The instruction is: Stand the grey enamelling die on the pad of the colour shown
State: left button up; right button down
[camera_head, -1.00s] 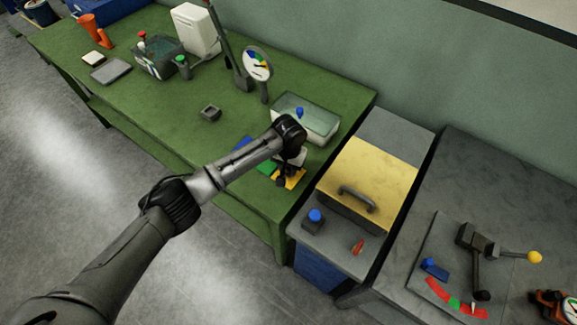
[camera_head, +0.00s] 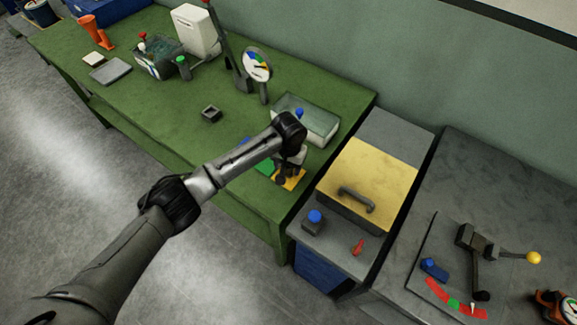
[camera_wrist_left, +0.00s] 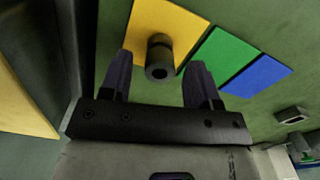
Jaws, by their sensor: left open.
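The grey die (camera_wrist_left: 159,58) is a short cylinder with a hole in its end. It appears to stand upright on the yellow pad (camera_wrist_left: 181,24), apart from the green pad (camera_wrist_left: 223,55) and blue pad (camera_wrist_left: 258,76). My left gripper (camera_wrist_left: 160,76) is open, with one finger on each side of the die in the wrist view and a gap to each. In the head view the left gripper (camera_head: 287,178) is over the yellow pad (camera_head: 294,181) and hides most of the die. A round dial (camera_head: 257,64) with coloured sectors stands behind. My right gripper is out of view.
A small dark square block (camera_head: 211,114) sits on the green bench (camera_head: 170,110) to the left. A yellow-lidded box (camera_head: 372,178) with a handle is at the right. The bench's front left is clear.

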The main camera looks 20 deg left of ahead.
pick_arm(q)
notch_tip(320, 180, up, 11)
jog(key=p, duration=0.1)
jog(key=shift+p, duration=0.4)
dwell(0.4)
